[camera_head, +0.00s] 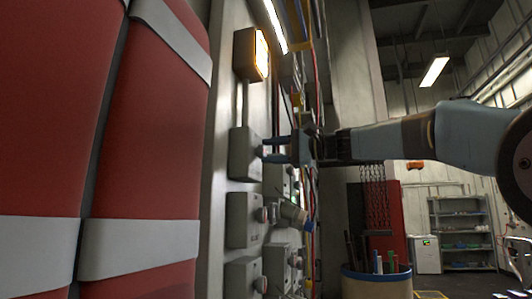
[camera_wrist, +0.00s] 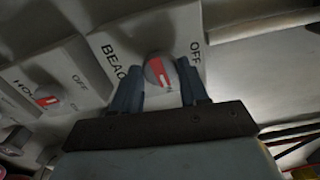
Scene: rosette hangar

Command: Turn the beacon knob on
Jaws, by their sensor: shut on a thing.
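The beacon knob (camera_wrist: 156,72) is a round grey knob with a red pointer stripe, on a pale box (camera_wrist: 130,32) lettered "BEAC" and "OFF". The rest of the lettering is hidden by my fingers. The stripe runs from upper left to lower right in the wrist view, its lower end near a mostly hidden mark. My gripper (camera_wrist: 158,68) is shut on the knob, one finger on each side. In the head view my gripper (camera_head: 268,150) reaches from the right to the grey beacon box (camera_head: 241,157) on the wall panel.
A box lettered "HO" with its own red-marked knob (camera_wrist: 47,101) sits beside the beacon box. An amber lamp (camera_head: 252,54) glows above on the panel. More knob boxes (camera_head: 242,220) sit below. Tall red padded shapes (camera_head: 150,120) fill the left. A bin (camera_head: 377,285) stands lower right.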

